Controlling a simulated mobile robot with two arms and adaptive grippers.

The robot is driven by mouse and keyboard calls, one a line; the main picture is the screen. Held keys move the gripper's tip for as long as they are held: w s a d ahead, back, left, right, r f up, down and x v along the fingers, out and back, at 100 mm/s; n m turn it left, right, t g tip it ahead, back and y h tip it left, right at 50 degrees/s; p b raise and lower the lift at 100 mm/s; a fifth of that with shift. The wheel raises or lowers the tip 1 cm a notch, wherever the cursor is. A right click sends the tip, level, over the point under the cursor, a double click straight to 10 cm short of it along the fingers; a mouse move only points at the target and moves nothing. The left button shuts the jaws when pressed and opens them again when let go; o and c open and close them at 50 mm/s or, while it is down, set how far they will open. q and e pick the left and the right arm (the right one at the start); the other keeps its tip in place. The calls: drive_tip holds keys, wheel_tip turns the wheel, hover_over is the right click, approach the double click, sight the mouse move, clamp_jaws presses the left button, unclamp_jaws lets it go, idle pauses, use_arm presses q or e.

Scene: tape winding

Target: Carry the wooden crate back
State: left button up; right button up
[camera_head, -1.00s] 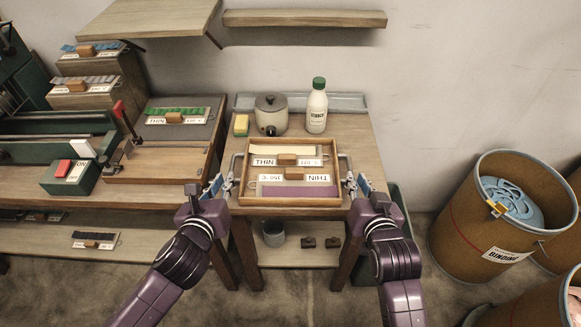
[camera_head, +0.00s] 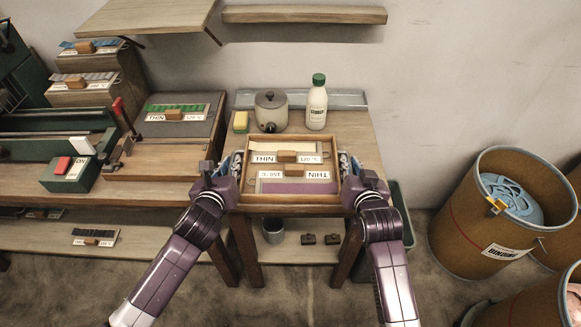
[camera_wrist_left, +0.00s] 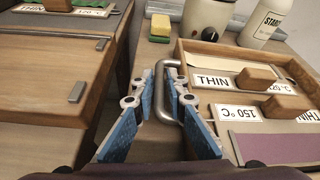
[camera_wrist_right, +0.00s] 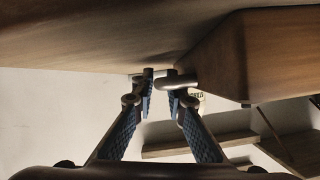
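The wooden crate (camera_head: 292,198) is a shallow tray with a metal handle at each end. It sits level on the small wooden table. It holds two labelled boards with wooden blocks, one cream and one purple. My left gripper (camera_head: 233,163) is at its left handle; in the left wrist view the fingers (camera_wrist_left: 160,88) straddle the handle bar (camera_wrist_left: 170,63). My right gripper (camera_head: 347,163) is at the right handle; in the right wrist view its fingertips (camera_wrist_right: 160,82) are beside the handle (camera_wrist_right: 178,80). How tightly the fingers close on either handle cannot be told.
A grey pot (camera_head: 271,110), a white bottle with green cap (camera_head: 316,106) and a yellow sponge (camera_head: 241,121) stand behind the crate. A longer workbench (camera_head: 150,188) with machinery is at left.

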use_arm(q)
clamp_jaws()
use_arm(e)
clamp_jaws()
use_arm(q)
drive_tip(key=shift+r, duration=0.2)
use_arm(e)
drive_tip(key=shift+r, duration=0.2)
